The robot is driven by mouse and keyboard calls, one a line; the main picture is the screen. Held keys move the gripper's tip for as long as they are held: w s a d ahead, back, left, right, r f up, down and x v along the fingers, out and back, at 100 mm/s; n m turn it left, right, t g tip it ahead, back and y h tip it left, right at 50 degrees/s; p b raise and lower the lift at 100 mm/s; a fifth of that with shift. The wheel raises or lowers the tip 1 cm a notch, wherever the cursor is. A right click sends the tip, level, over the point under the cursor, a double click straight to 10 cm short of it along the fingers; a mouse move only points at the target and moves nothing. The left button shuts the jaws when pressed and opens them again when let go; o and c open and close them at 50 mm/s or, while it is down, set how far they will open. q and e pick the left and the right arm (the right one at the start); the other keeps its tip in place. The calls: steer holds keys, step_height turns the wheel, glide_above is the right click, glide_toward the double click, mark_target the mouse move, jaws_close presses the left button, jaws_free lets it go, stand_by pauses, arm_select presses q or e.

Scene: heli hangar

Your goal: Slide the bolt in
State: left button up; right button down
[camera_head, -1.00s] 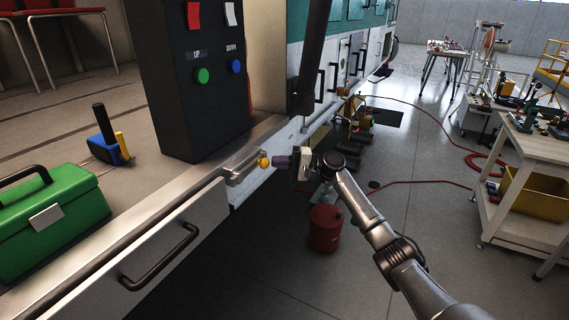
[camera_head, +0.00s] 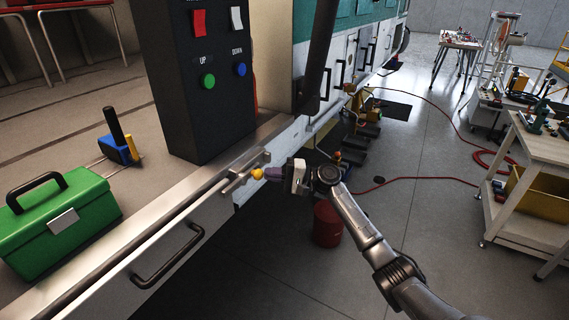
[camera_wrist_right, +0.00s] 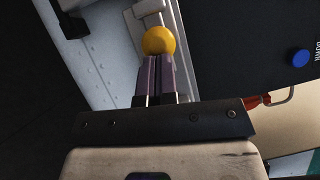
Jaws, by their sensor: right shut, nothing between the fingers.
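The bolt (camera_head: 238,181) is a small metal piece on the metal edge of the bench. Its yellow ball knob (camera_head: 257,173) sticks out to the right over the bench side. My right gripper (camera_head: 267,173) points left at the knob, with its purple fingers shut and empty. In the right wrist view the fingertips (camera_wrist_right: 157,58) are right at the near side of the yellow knob (camera_wrist_right: 158,40). They look to touch it or nearly so, and the knob is not between them. My left gripper is not in view.
A black control box (camera_head: 195,85) with green and blue buttons stands on the bench beyond the bolt. A green toolbox (camera_head: 60,225) sits at left. A drawer handle (camera_head: 168,258) juts out below the edge. A red drum (camera_head: 327,224) stands on the floor below my arm.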

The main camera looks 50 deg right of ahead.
steer(key=shift+d, duration=0.1)
stand_by(0.3)
steer(key=w+d+v, duration=0.1)
steer(key=d+v, duration=0.1)
steer(key=v, duration=1)
steer(key=shift+d, duration=0.35)
steer(key=shift+f, duration=0.15)
